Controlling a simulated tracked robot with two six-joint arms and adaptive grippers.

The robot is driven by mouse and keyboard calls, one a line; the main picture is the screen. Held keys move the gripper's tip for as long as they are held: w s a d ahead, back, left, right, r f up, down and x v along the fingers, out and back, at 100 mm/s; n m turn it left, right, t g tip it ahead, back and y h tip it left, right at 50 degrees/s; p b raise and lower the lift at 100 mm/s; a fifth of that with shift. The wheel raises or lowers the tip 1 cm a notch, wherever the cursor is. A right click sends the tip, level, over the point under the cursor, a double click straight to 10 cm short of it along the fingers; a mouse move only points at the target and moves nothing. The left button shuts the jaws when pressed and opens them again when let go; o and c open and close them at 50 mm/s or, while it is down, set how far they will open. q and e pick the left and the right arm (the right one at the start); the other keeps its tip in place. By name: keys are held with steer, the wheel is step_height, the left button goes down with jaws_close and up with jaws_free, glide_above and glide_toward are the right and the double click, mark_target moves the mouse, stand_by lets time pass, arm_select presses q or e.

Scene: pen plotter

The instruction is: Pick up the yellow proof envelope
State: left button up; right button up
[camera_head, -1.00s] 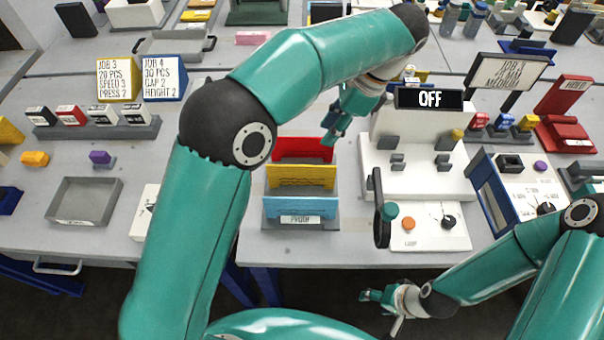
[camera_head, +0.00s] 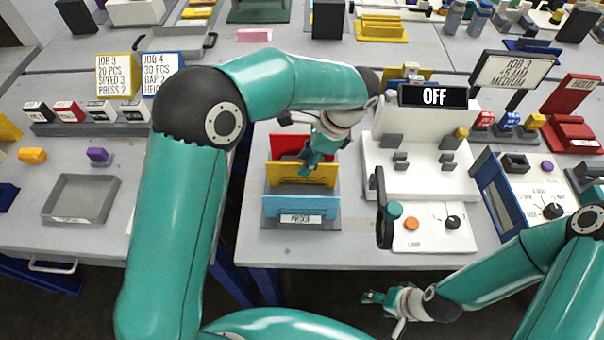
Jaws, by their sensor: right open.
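The yellow proof envelope (camera_head: 284,174) stands upright in the rack labelled PROOF (camera_head: 301,219), between a red envelope (camera_head: 284,143) behind it and a blue envelope (camera_head: 300,206) in front. My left gripper (camera_head: 307,171) points down at the right half of the yellow envelope and covers part of it and of the red one. I cannot tell whether its fingers touch the envelope or how far apart they are. My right gripper (camera_head: 372,297) is open and empty, low in front of the table's front edge.
A white plotter (camera_head: 432,180) with a dark OFF display stands right of the rack, with a dark lever (camera_head: 381,215) on its near side. A grey tray (camera_head: 80,199) lies to the left. Bare tabletop surrounds the rack's front.

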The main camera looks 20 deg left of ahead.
mark_target(298, 168)
arm_select(q)
steer(key=x, duration=0.3)
steer(key=shift+s+a+f, duration=0.15)
steer(key=shift+a+f, duration=0.05)
steer(key=shift+a, duration=0.15)
steer(key=shift+a+f, duration=0.15)
steer(key=shift+f, duration=0.25)
steer(key=shift+f, duration=0.25)
jaws_close()
